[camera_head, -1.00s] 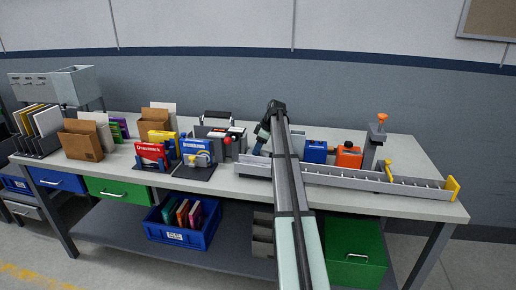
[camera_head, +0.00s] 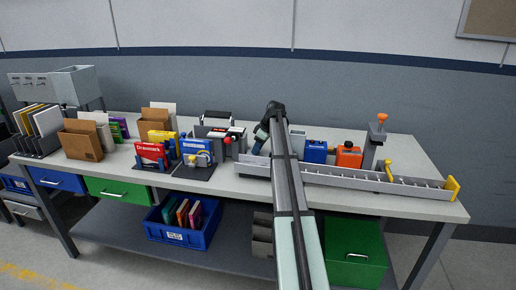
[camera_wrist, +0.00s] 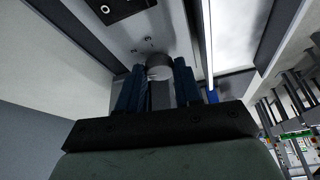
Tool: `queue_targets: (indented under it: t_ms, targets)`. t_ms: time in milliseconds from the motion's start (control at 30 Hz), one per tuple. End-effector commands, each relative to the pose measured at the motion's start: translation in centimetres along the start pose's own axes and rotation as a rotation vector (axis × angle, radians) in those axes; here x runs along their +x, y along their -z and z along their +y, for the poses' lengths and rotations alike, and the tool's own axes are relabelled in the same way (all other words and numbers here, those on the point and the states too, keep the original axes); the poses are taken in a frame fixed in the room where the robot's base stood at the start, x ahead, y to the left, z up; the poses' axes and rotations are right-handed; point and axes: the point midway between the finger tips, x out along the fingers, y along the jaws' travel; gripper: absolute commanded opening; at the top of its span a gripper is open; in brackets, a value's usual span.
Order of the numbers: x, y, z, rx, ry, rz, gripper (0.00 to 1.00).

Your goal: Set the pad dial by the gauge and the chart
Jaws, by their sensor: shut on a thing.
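In the wrist view, a short grey round knob (camera_wrist: 159,68), which looks like the pad dial, sits between the tips of my gripper (camera_wrist: 159,82). The two dark blue fingers stand on either side of it and are shut on it. The knob is on a pale grey face with small dark dots near it. In the head view my arm crosses the bench, and its wrist end hides most of the gripper and the knob. A dark plate with a white ring (camera_wrist: 120,8) shows at the top of the wrist view; I cannot tell whether it is the gauge. I cannot make out the chart.
A grey post with an orange top (camera_head: 375,145) is further right. Boxes and folders crowd the left.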

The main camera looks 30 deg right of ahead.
Motion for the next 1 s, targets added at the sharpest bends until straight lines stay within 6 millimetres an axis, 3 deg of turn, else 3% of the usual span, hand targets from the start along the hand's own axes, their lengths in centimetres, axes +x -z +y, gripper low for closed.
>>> queue_targets:
  t_ms: [600, 1000]
  targets:
    - [0.02, 0.13, -0.52, 0.439, -0.183, 0.001, 0.04]
    - [0.04, 0.22, -0.51, 0.549, -0.228, 0.001, 0.04]
